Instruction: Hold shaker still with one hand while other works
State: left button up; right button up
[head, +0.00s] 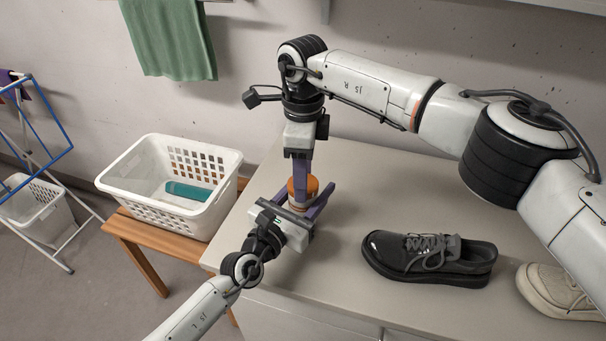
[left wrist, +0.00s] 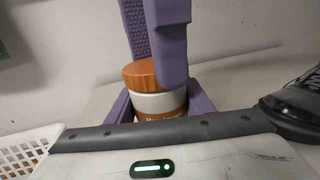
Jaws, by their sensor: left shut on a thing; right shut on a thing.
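The shaker (head: 311,188) is a short white container with an orange-brown lid and an orange-brown label. It stands upright on the grey counter; it also shows in the left wrist view (left wrist: 160,103). My left gripper (head: 312,205) reaches in low from the front and is shut around the shaker's body, one purple finger on each side. My right gripper (head: 301,180) comes down from above and is shut on the lid (left wrist: 140,73), its purple fingers pointing down. My grippers hide part of the shaker in the head view.
A black shoe (head: 430,257) stands on the counter to the right, with a beige shoe (head: 562,291) beyond it. A white laundry basket (head: 172,218) holding a teal item (head: 188,191) sits on a wooden bench (head: 140,246) at left. A green towel (head: 170,40) hangs behind.

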jog(key=shift+r, duration=0.1)
jog(key=o, duration=1)
jog(key=shift+o, duration=0.2)
notch_tip(320, 180, up, 12)
pick_arm(q)
jog(key=o, duration=1.2)
